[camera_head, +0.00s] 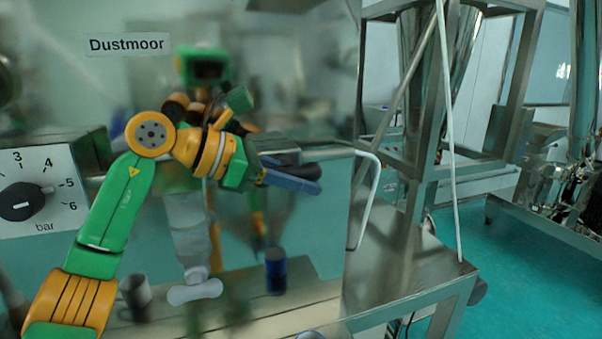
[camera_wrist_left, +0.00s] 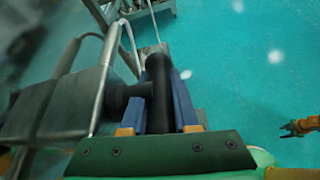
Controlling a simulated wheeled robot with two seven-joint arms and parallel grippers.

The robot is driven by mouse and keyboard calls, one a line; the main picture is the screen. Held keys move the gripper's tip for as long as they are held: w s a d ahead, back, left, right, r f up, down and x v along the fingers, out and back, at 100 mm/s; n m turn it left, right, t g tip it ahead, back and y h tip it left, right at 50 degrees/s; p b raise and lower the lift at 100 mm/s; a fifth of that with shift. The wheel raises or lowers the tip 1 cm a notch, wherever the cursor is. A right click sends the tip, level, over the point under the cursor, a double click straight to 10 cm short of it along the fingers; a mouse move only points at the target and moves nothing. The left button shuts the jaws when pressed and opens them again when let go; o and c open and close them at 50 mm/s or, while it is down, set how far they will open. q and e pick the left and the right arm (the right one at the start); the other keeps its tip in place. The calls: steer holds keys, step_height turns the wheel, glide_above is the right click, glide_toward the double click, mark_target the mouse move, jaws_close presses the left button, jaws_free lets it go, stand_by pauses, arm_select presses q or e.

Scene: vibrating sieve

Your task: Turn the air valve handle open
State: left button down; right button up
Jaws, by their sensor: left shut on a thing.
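The air valve handle (camera_wrist_left: 158,85) is a black bar with a short dark stem running left to a grey metal block (camera_wrist_left: 60,108). In the head view the handle (camera_head: 306,170) shows as a dark shape at the end of my left arm. My left gripper (camera_wrist_left: 160,100) is shut on the handle, with one blue finger on each side of it. In the head view the left gripper (camera_head: 291,182) hides part of the handle and stem. An orange part with a dark tip at the right edge of the wrist view may be my right gripper; its state is unclear.
A shiny panel labelled Dustmoor (camera_head: 127,44) with blurred reflections stands behind the arm. A pressure dial (camera_head: 22,202) marked in bar is at the left. A bent metal rail (camera_head: 374,195) and a steel frame (camera_head: 420,110) stand right of the gripper. Turquoise floor (camera_head: 530,290) is open beyond.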

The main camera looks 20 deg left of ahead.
arm_select(q)
steer(key=c, duration=0.7)
jaws_free()
steer(key=shift+s+a, duration=0.15)
steer(key=shift+a, duration=0.1)
steer(key=b+v, duration=0.1)
steer(key=v, duration=0.6)
steer(key=shift+d+b, duration=0.15)
steer(key=shift+b, duration=0.15)
steer(key=shift+d, duration=0.15)
